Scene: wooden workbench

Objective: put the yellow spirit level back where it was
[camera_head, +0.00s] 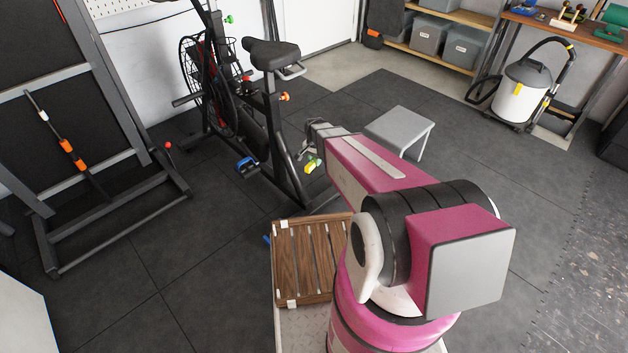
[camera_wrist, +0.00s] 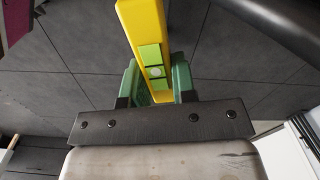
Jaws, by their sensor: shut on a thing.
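The yellow spirit level (camera_wrist: 143,22) is a long yellow bar with a lime-green vial section in the wrist view. It runs from the top edge down between the green fingers of my gripper (camera_wrist: 156,85), which are shut on it. In the head view my gripper (camera_head: 308,152) is stretched out beside the exercise bike, with a small yellow-green part of the level (camera_head: 313,166) showing. The wooden workbench (camera_head: 545,24) is at the upper right of the head view, well away from my gripper.
The black exercise bike (camera_head: 270,130) stands close left of my gripper. A grey stool (camera_head: 400,124) is just right of it. A vacuum cleaner (camera_head: 520,92) stands before the workbench, and a shelf with grey bins (camera_head: 463,46) is beside it.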

